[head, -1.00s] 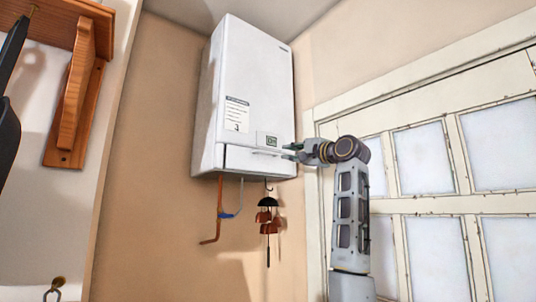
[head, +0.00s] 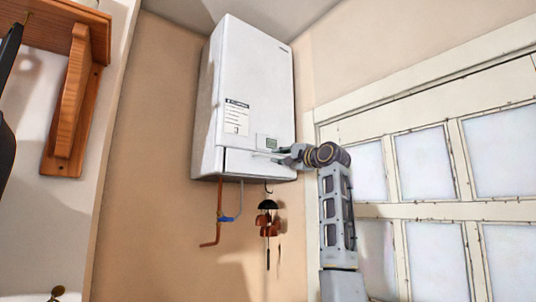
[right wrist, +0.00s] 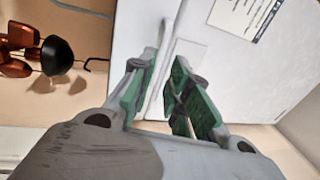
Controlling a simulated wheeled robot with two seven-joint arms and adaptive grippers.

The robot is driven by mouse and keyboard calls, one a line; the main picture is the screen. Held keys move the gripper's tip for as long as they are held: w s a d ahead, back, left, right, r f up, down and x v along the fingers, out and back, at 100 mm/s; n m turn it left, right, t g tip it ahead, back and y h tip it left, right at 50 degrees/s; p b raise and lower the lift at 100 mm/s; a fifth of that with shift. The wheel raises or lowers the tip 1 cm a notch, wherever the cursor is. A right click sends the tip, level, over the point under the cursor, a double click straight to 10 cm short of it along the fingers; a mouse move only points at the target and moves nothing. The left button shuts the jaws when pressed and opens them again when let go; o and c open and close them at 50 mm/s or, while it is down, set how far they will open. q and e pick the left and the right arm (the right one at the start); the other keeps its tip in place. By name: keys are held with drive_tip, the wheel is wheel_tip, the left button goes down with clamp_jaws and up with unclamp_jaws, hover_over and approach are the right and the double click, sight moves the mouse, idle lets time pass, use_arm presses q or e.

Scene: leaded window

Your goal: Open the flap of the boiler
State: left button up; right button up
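The white boiler (head: 250,85) hangs high on the wall in the head view. Its flap (head: 245,163) is the lower front panel, below a seam, and looks shut. A pale, narrow handle-like bar (right wrist: 167,38) shows along the flap's upper edge in the right wrist view. My right gripper (head: 276,153) is at the right part of that edge, below the small display (head: 267,142). In the right wrist view its green-padded fingers (right wrist: 165,62) are apart, with the bar between or just beyond their tips. Contact cannot be told. My left gripper is not in view.
Copper pipe (head: 219,215) and a hanging wind chime (head: 267,228) are below the boiler; the chime also shows in the right wrist view (right wrist: 57,55). A leaded window (head: 424,160) fills the right. A wooden bracket (head: 72,100) is at the left. Wall left of the boiler is bare.

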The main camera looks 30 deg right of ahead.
sight(269, 155)
drive_tip(key=shift+p+x, duration=1.45)
drive_tip(key=shift+x, duration=1.75)
drive_tip(key=shift+w+a+r+p, duration=0.1)
drive_tip(key=shift+w+r+p, duration=0.15)
drive_tip(key=shift+w, duration=0.45)
drive_tip(key=shift+c, duration=0.3)
clamp_jaws()
drive_tip(key=shift+f, duration=0.1)
